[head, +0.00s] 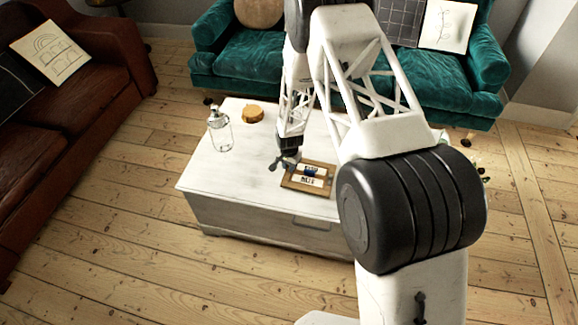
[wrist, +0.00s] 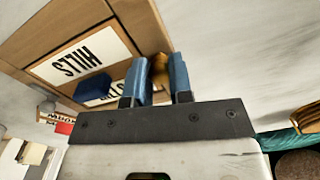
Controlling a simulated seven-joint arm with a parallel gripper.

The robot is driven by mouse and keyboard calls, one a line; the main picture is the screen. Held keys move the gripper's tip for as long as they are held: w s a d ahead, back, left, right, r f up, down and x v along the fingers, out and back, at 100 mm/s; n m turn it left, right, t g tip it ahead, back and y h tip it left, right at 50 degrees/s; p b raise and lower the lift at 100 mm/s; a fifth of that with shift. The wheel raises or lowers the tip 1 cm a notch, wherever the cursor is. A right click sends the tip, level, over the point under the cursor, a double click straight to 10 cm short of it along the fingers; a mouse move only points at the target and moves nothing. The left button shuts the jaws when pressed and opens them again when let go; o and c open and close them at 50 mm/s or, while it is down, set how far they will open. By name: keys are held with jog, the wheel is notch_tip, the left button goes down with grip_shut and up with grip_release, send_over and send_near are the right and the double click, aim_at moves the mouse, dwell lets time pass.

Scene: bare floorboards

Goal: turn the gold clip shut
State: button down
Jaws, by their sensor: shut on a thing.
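A wooden board or frame (head: 289,184) with white lettered panels lies on the white table; it also fills the upper left of the wrist view (wrist: 22,40). The gold clip (wrist: 160,72) is at the frame's edge, between the blue fingers of my gripper (wrist: 158,64). My gripper is shut on it, and the fingers hide part of the clip. In the head view my gripper (head: 284,163) is at the frame's left side, and the clip cannot be made out. A blue clip (wrist: 93,87) sits over the panels, also visible in the head view (head: 310,171).
A clear glass bottle (head: 220,133) and a round orange-brown object (head: 252,113) stand on the white table (head: 220,175), left of my gripper. The tabletop between them and the frame is clear. A green sofa (head: 440,85) is behind, a brown sofa (head: 75,120) to the left.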

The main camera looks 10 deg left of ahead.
jog(key=m, duration=0.6)
jog(key=shift+m, duration=0.3)
dwell(0.4)
jog(key=c, duration=1)
grip_release()
jog(key=shift+r, duration=0.1)
jog(key=shift+r, duration=3.8)
